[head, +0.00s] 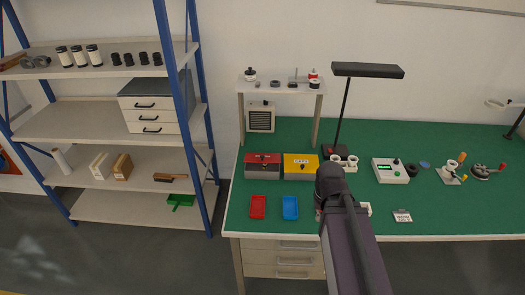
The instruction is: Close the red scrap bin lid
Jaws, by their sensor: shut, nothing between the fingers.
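A box with a red lid (263,159) and a grey body (262,173) stands on the green bench top, left of the yellow box. It looks like the red scrap bin. Its red part appears to lie flat over the body, but it is too small to tell whether it is fully shut. My arm rises from the bottom of the head view, and its dark rounded end is right of the yellow box. My gripper's fingers do not show; the arm may hide them.
A yellow labelled box (300,172) touches or nearly touches the bin's right side. A red tray (258,207) and a blue tray (290,208) lie in front. A raised shelf (281,86) stands behind, and a lamp (367,70) is at its right.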

